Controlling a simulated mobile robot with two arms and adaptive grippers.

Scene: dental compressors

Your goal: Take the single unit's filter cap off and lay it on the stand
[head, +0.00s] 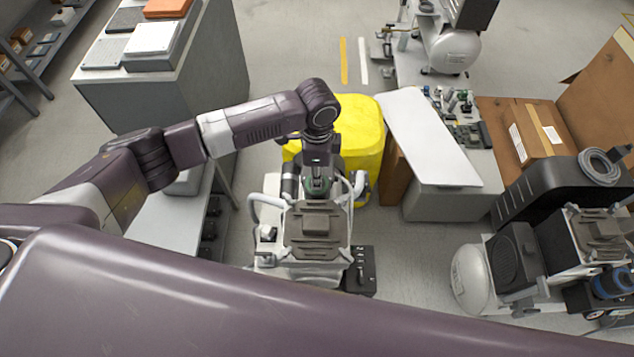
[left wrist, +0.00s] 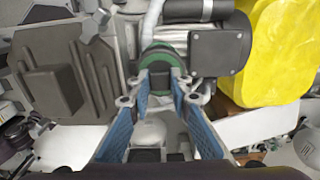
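The single unit (head: 315,232), a compressor with a dark ribbed top, stands in the middle of the head view beneath my left arm. Its filter cap (left wrist: 163,57), dark with a green rim, shows in the left wrist view. My left gripper (head: 317,178) points down over it, hiding much of it in the head view. In the left wrist view the two blue-padded fingers (left wrist: 162,85) straddle the cap's dark raised middle. Whether they press on it is unclear. My right gripper is out of view. I cannot tell which surface is the stand.
A yellow bulky object (head: 360,135) is right behind the unit. A white panel (head: 430,135) lies on a grey box to its right. A pale bench (head: 165,235) runs along the left. Another compressor (head: 510,262) stands at right. Open floor lies between the two compressors.

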